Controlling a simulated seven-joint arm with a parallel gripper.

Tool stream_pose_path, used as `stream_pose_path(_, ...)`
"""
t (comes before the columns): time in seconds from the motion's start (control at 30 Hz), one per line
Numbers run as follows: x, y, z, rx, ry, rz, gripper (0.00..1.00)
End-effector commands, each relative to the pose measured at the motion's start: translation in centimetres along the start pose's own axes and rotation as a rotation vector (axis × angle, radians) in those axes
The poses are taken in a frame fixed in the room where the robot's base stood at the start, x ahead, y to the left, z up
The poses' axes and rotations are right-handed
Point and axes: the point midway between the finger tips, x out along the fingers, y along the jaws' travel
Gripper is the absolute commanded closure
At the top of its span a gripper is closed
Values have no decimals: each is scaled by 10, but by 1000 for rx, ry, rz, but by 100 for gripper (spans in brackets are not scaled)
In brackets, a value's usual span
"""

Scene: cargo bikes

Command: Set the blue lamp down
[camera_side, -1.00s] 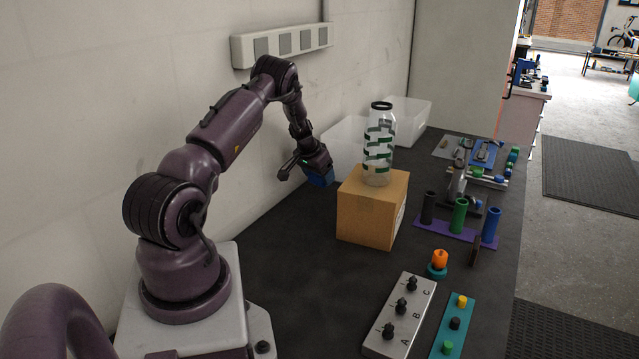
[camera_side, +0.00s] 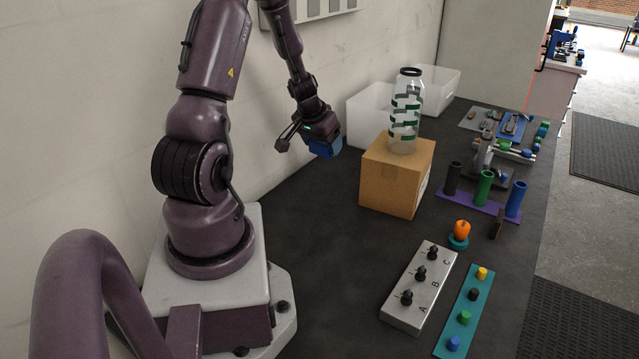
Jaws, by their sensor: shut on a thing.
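My gripper (camera_side: 318,138) is shut on the blue lamp (camera_side: 325,148), a small blue block-like thing at the gripper's lower end. It hangs in the air left of the cardboard box (camera_side: 385,182), above the dark bench top (camera_side: 318,212). My fingers hide part of the lamp. No contact between the lamp and the bench or the box shows.
A clear bottle with green bands (camera_side: 405,115) stands on the box. Translucent bins (camera_side: 368,112) stand behind by the wall. A purple rack with tubes (camera_side: 478,205), a grey panel of knobs (camera_side: 420,285) and a teal strip (camera_side: 465,310) lie to the right. Bench left of the box is bare.

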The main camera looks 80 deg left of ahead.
Motion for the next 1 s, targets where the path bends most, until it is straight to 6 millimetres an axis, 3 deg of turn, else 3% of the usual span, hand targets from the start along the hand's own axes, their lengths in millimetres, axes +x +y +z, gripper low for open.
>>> stream_pose_path(0.1, 2, 8, 25, -107, -2, -49, 56)
stream_pose_path(0.4, -1, 25, 67, -306, 1, -142, 56)
stream_pose_path(0.63, -1, 30, 81, -382, 1, -173, 56)
stream_pose_path(1.0, 38, 30, 100, -391, 1, -176, 56)
